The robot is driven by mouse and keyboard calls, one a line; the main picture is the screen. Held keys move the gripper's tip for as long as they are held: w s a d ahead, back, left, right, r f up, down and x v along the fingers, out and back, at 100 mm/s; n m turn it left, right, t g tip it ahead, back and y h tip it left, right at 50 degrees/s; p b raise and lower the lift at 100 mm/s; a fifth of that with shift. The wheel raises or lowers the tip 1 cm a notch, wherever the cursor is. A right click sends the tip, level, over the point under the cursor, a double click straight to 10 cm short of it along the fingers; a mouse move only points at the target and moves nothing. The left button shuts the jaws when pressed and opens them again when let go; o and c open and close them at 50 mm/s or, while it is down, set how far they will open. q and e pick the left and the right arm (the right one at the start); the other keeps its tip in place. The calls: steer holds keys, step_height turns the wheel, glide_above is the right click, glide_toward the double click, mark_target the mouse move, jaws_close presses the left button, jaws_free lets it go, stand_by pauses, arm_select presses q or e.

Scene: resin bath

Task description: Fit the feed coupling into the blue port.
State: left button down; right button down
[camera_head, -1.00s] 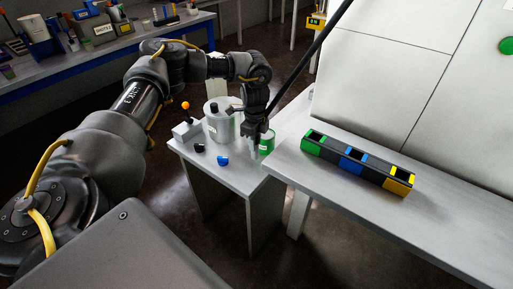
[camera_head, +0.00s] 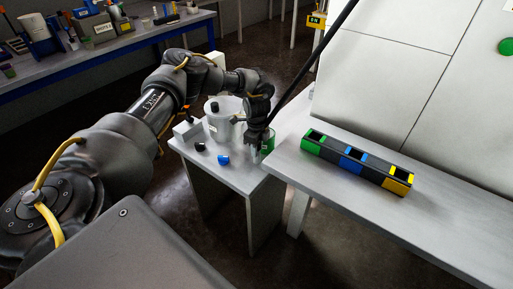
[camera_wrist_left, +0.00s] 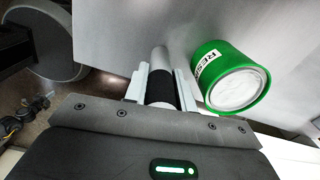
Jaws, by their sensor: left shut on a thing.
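My left gripper (camera_head: 257,150) is over the right edge of the small table, beside the green can. In the left wrist view its two fingers (camera_wrist_left: 160,88) are shut on a grey cylindrical piece with a black band (camera_wrist_left: 160,86), which looks like the feed coupling. In the head view this piece is too small and dark to make out. The blue port (camera_head: 352,160) is the middle one of three in a dark block on the bench, right of the gripper and apart from it. My right gripper is not in view.
The block has a green port (camera_head: 313,142) and a yellow port (camera_head: 398,181). The green can (camera_wrist_left: 232,80) is close right of the fingers. A grey pot (camera_head: 222,131), a blue piece (camera_head: 223,160) and a black piece (camera_head: 200,146) stand on the small table. The bench front is clear.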

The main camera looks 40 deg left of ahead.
arm_select(q)
steer(key=shift+f, duration=0.15)
steer(key=c, duration=1.1)
jaws_free()
steer(key=shift+c, duration=0.2)
